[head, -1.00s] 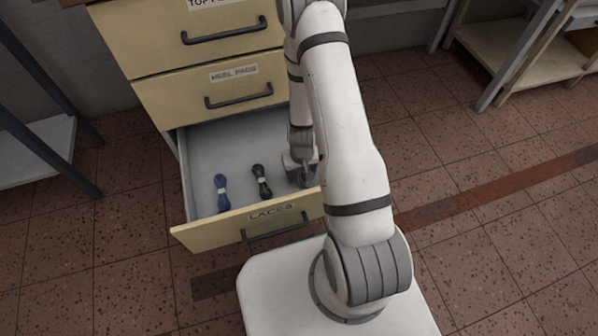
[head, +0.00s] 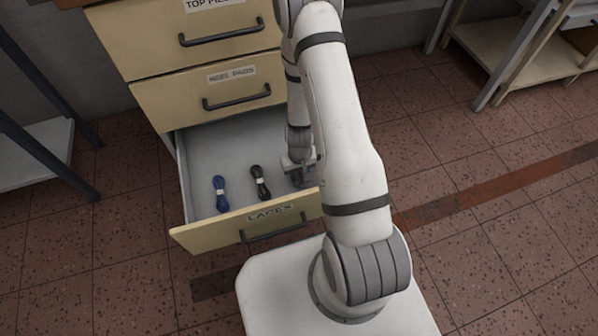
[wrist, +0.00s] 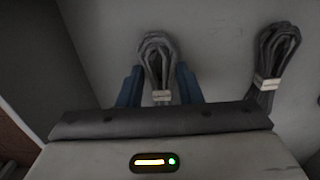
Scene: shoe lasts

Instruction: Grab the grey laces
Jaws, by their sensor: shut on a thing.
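The grey laces (wrist: 158,48), a looped bundle with a pale band, are between the two blue fingers of my gripper (wrist: 159,84) in the wrist view. The fingers are shut on the bundle near its band. In the head view my gripper (head: 299,172) is at the right side of the open drawer labelled LACES (head: 203,228). My arm hides much of that side, and the grey bundle is hard to make out there.
A black lace bundle (head: 260,182) lies in the drawer left of my gripper, and it also shows at the right in the wrist view (wrist: 273,62). A blue bundle (head: 220,193) lies further left. The closed HEEL PADS drawer (head: 165,105) is above.

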